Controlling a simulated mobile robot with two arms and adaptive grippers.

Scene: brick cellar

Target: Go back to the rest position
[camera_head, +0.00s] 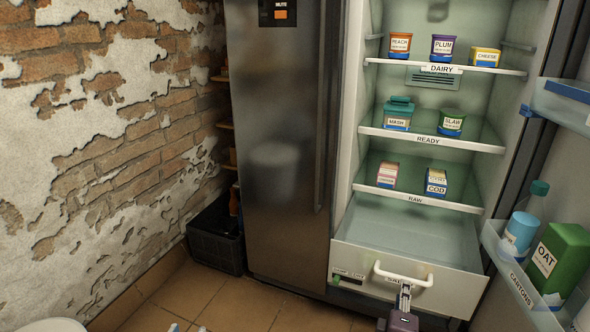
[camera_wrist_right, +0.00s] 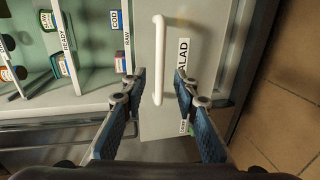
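The fridge's bottom drawer (camera_head: 455,285), labelled SALAD in the right wrist view (camera_wrist_right: 215,60), stands pulled out, and its visible inside looks empty. Its white bar handle (camera_head: 388,270) runs across the front. My right gripper (camera_head: 404,291) is in front of the handle. In the right wrist view, its blue-padded fingers (camera_wrist_right: 160,82) are spread, one on each side of the handle (camera_wrist_right: 159,45), with gaps showing. Small pale tips (camera_head: 187,328) at the bottom edge of the head view may be my left gripper; too little shows to tell its state.
The open fridge door (camera_head: 495,245) on the right holds a green OAT carton (camera_head: 568,255) and a blue bottle (camera_head: 520,232). Shelves above the drawer hold labelled tubs and boxes. A black crate (camera_head: 213,245) stands by the brick wall.

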